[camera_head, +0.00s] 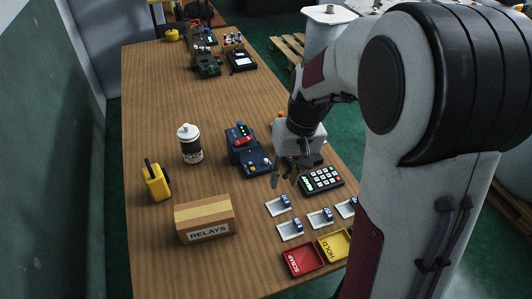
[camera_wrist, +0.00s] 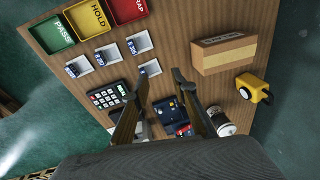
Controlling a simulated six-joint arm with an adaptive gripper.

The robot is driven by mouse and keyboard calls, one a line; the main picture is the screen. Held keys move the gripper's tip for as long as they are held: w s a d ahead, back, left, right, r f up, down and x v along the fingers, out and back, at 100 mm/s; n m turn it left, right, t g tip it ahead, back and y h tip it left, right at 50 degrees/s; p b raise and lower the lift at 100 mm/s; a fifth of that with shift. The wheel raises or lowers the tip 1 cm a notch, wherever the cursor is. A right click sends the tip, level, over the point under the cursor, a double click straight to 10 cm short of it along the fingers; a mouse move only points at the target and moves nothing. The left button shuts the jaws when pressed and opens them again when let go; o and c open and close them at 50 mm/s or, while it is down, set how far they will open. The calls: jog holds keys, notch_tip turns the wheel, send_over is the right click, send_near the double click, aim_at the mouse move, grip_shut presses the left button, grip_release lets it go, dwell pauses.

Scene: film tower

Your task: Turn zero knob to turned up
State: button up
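A dark blue instrument (camera_head: 234,148) with a red part on top and small light and yellow knobs at its front end stands mid-table. No knob label is readable, so I cannot tell which knob is the zero knob or how it is turned. The instrument also shows between my fingers in the wrist view (camera_wrist: 166,108). My gripper (camera_head: 285,181) hangs over the table to the right of the instrument's front end, fingers pointing down. In the wrist view my gripper (camera_wrist: 161,77) has its two fingers spread apart with nothing between the tips. Another device behind my gripper is partly hidden.
A keypad (camera_head: 321,180) lies right of my gripper. Several white pads with small parts (camera_head: 290,229), a red SCRAP tray (camera_head: 303,260) and a yellow HOLD tray (camera_head: 335,245) are in front. A RELAYS box (camera_head: 205,219), yellow device (camera_head: 156,181) and white-capped bottle (camera_head: 190,145) stand left.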

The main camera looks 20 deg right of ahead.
jog(key=w+d+f+n+y, duration=0.1)
jog(key=w+d+f+n, duration=0.3)
jog(key=w+f, duration=0.8)
jog(key=n+t, duration=0.2)
jog(key=n, duration=0.1)
send_near(266, 160)
jog(key=shift+s+d+f+n+t, duration=0.1)
jog(key=shift+s+d+n+t, duration=0.1)
jog(key=shift+n+t, duration=0.15)
jog(key=shift+x, duration=3.9)
jog(key=shift+a, duration=0.15)
grip_shut()
